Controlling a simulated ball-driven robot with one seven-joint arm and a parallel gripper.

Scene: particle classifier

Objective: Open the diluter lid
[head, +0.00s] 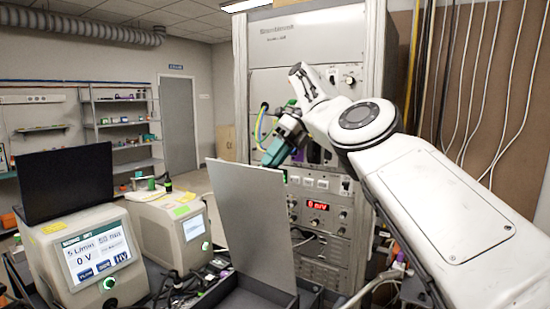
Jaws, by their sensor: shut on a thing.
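The diluter lid (250,225) is a plain light-grey panel in the middle of the head view. It stands steeply raised above a dark, low box (262,299) at the bottom edge. My gripper (270,160), with teal fingers, is at the lid's upper right edge and is shut on it. The fingertips partly overlap the top edge, so the exact contact is hard to see. My white arm reaches in from the right.
A box with a lit screen (98,252) and a second screened unit (170,232) stand left of the lid. A tall instrument rack (310,60) is close behind my gripper. Cables and small parts (190,282) crowd the bench beside the lid.

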